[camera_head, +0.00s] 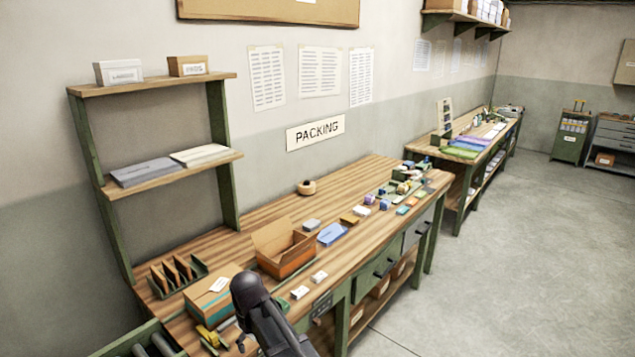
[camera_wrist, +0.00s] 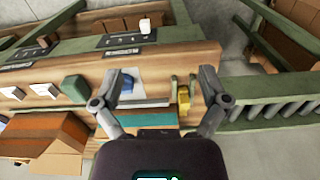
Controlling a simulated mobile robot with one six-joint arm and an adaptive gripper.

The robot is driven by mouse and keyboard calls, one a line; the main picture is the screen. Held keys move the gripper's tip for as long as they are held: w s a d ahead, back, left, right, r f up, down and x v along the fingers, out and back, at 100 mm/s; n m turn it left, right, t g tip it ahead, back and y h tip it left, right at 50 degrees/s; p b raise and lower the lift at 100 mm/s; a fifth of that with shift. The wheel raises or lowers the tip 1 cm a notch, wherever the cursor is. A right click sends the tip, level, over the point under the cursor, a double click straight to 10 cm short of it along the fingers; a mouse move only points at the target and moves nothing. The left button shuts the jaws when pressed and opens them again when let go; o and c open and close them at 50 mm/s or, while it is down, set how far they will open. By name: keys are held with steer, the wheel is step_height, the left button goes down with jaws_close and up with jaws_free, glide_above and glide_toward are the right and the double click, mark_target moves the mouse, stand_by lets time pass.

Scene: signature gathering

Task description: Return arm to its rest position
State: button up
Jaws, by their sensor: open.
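My gripper (camera_wrist: 160,74) shows in the wrist view with its two grey fingers spread wide. It is open, and nothing is between its fingers. The wrist camera looks down on the near end of the packing bench (camera_head: 364,254). A yellow object (camera_wrist: 184,100) lies near the right finger, and a small blue object (camera_wrist: 127,83) on a pale sheet lies near the left finger. In the head view my dark arm reaches in at the bottom, in front of the bench's near edge; my fingers cannot be made out clearly there.
An open cardboard box (camera_head: 285,262) and a closed carton (camera_head: 207,306) stand on the bench near my arm. A green roller conveyor (camera_wrist: 266,117) meets the bench end. A shelf rack (camera_head: 160,85) rises at the back left. The floor (camera_head: 500,270) at right is clear.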

steer(key=s+d+f+m+b, duration=0.2)
steer(key=d+f+m+b, duration=0.1)
steer(key=d, duration=0.8)
steer(key=s+d+f+m+b, duration=0.2)
steer(key=d+f+m+b, duration=0.1)
steer(key=d, duration=0.8)
steer(key=s+d+f+m+b, duration=0.2)
steer(key=d+f+m+b, duration=0.1)
steer(key=d, duration=0.8)
steer(key=shift+d, duration=0.2)
